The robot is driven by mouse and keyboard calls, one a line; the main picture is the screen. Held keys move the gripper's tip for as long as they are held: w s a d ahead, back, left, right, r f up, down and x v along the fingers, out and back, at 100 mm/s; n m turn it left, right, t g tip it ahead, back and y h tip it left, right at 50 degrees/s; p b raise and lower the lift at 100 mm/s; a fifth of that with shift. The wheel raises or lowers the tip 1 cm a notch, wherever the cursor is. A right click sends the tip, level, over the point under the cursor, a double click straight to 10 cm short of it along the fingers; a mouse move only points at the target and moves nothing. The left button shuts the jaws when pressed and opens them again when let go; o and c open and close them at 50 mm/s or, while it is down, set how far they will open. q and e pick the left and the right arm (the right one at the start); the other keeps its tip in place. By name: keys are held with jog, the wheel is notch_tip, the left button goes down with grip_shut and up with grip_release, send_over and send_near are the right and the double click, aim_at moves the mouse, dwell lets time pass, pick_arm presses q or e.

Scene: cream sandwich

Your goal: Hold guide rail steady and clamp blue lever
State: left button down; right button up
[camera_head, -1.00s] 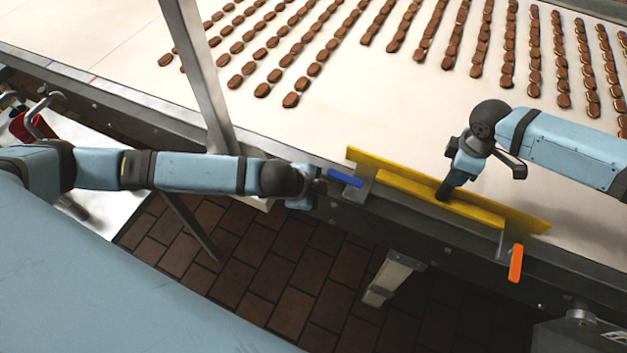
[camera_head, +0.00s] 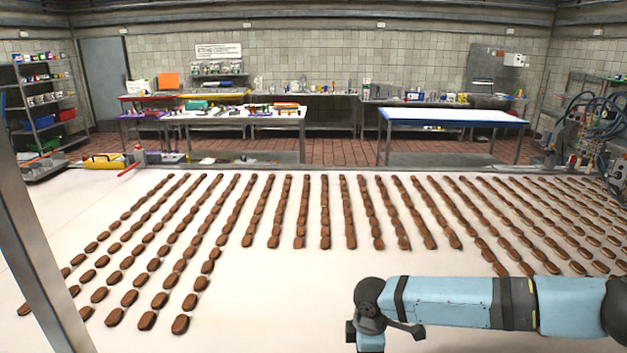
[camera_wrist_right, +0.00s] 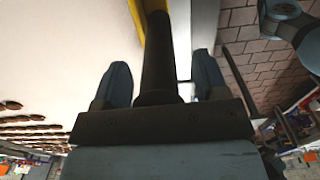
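The head view shows only my right gripper (camera_head: 368,335), at the bottom edge and pointing down, its fingers cut off by the frame. In the right wrist view my right gripper (camera_wrist_right: 162,68) has two blue fingers apart, with a dark rod (camera_wrist_right: 157,40) between them. Whether the fingers press on the rod is unclear. The rod reaches up beside a yellow strip, probably the guide rail (camera_wrist_right: 136,18). The blue lever shows in neither current view. My left gripper cannot be made out in either view.
The cream conveyor (camera_head: 250,310) carries many rows of brown biscuits (camera_head: 325,215). A metal post (camera_head: 40,265) stands at the left. Beyond the conveyor are a cluttered table (camera_head: 240,115), a blue-edged table (camera_head: 455,118) and shelves (camera_head: 40,105) at the left.

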notch_tip(320, 180, up, 4)
jog(key=p, duration=0.3)
jog(key=shift+d+f, duration=0.1)
jog(key=shift+f, duration=0.05)
notch_tip(320, 180, up, 2)
jog(key=shift+r, duration=1.7)
jog(key=o, duration=0.6)
jog(key=shift+c, duration=0.2)
